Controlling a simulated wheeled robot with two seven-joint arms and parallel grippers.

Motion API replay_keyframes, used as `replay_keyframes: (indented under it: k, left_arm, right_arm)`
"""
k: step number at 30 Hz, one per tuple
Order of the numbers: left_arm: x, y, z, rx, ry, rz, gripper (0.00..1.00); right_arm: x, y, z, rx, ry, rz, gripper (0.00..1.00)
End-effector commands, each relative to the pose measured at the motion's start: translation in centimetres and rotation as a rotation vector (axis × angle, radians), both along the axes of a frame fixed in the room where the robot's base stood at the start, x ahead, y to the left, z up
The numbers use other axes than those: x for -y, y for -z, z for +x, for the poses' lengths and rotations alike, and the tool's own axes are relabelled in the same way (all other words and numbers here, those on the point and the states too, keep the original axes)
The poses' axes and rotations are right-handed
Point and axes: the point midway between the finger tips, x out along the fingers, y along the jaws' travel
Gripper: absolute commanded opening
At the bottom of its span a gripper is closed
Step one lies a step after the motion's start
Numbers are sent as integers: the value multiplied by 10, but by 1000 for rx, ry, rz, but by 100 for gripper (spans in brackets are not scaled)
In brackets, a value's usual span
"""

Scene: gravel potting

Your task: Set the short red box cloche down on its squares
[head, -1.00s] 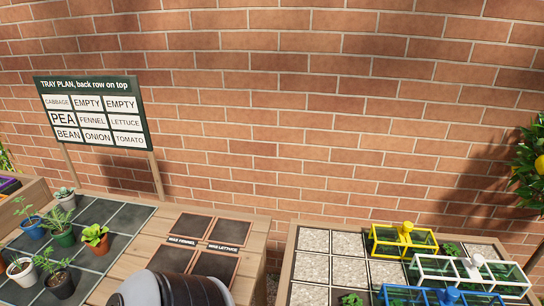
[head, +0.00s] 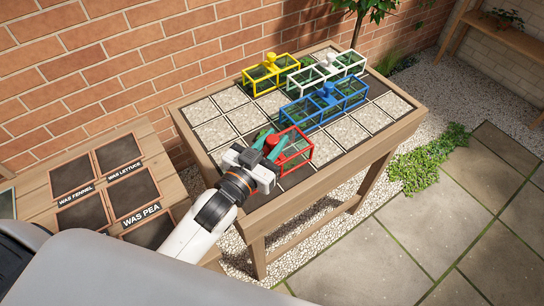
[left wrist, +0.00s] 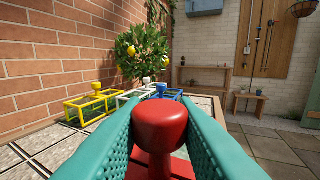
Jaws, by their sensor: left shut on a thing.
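My left gripper (head: 266,144) is over the near part of the bench tray, its teal fingers shut on the round knob of the short red box cloche (head: 295,155). In the left wrist view the red knob (left wrist: 167,125) sits between the two teal fingers. The red cloche looks upright, an open red frame with clear panes, over dark squares near the tray's front-left edge. I cannot tell whether its lower rim touches the squares. The gripper hides its left part. My right gripper is not in view.
A blue cloche (head: 307,114) stands just behind the red one. White (head: 334,78) and yellow (head: 268,88) cloches stand farther back. Pale gravel squares (head: 215,132) lie open at left. The bench's wooden rim (head: 345,174) runs along the front. A second bench (head: 165,150) stands at left.

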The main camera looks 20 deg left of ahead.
Motion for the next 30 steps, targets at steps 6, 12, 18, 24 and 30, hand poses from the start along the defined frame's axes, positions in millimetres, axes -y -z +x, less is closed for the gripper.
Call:
replay_keyframes:
  k: [6, 12, 18, 24, 30]
  left_arm:
    - [0, 26, 0, 0, -1, 0, 0]
    - [0, 42, 0, 4, 0, 0, 0]
    - [0, 41, 0, 4, 0, 0, 0]
    - [0, 45, 0, 2, 0, 0, 36]
    - [0, 45, 0, 2, 0, 0, 48]
  right_arm:
    - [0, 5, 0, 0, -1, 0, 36]
    - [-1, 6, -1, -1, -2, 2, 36]
    - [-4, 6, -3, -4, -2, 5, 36]
    - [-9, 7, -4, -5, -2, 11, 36]
    - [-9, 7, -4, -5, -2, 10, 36]
